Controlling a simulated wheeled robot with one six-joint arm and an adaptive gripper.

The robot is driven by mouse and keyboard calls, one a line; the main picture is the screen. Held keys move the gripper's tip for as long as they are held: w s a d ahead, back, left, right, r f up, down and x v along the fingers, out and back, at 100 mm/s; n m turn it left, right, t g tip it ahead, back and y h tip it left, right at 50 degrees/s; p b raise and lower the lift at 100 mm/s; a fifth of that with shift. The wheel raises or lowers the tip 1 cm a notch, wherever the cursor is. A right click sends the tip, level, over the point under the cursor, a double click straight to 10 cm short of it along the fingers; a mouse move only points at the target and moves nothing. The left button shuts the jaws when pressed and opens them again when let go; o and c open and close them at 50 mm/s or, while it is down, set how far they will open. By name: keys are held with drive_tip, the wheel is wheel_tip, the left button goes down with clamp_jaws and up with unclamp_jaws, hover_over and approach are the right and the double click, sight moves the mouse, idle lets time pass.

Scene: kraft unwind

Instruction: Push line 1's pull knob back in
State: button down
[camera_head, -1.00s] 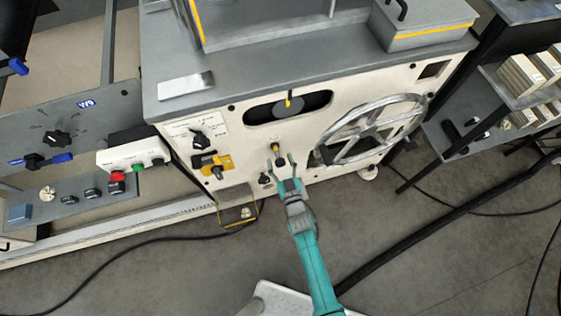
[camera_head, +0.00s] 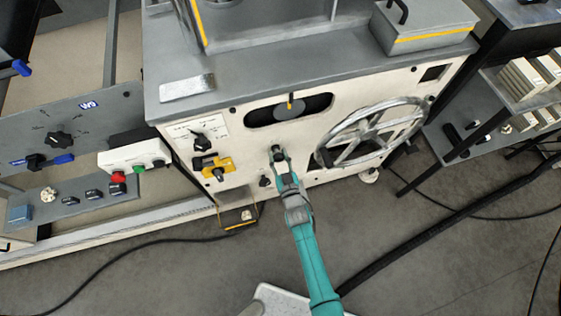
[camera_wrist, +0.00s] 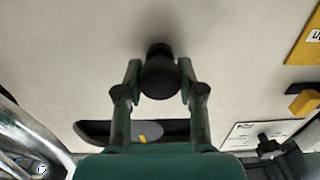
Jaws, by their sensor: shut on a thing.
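The pull knob (camera_wrist: 160,78) is a dark round knob standing out from the cream front panel (camera_wrist: 90,50) of the machine. In the wrist view my gripper (camera_wrist: 160,72) has one finger on each side of it, shut on it. In the head view my gripper (camera_head: 279,154) is at the panel, below the oval slot and left of the handwheel, and it mostly hides the knob. How far the knob stands out is hard to tell.
A large spoked handwheel (camera_head: 375,133) is close on the right. A yellow-backed switch (camera_head: 215,168) and a rotary selector (camera_head: 201,141) are on the left. A small black knob (camera_head: 265,181) sits just below left of my gripper. An oval slot (camera_head: 262,113) is above.

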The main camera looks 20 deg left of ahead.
drive_tip(key=c, duration=0.7)
unclamp_jaws()
drive_tip(key=shift+w+a, duration=0.15)
drive_tip(key=shift+w, duration=0.05)
drive_tip(key=shift+s, duration=0.1)
drive_tip(key=v, duration=1.2)
